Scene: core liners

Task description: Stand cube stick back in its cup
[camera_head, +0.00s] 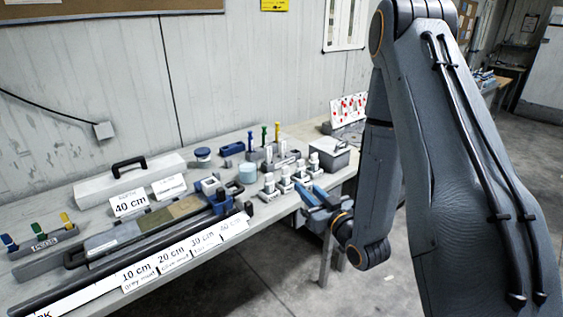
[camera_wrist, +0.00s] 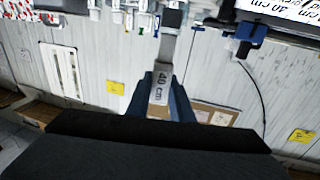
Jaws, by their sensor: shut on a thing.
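My gripper (camera_head: 312,194) is off the front right edge of the workbench, its blue fingers pointing left toward the bench. The held stick is too small to make out in the head view. Several small grey cups with white tops (camera_head: 285,184) stand in a group on the bench just left of my gripper. I cannot tell whether one of them is empty.
A grey lidded box (camera_head: 330,154) stands behind the cups. A rack of coloured-handled tools (camera_head: 264,150) and a light blue tub (camera_head: 248,174) are farther back left. A long tray with a core (camera_head: 150,228) and labelled strips (camera_head: 190,250) fills the front left. Open floor lies right.

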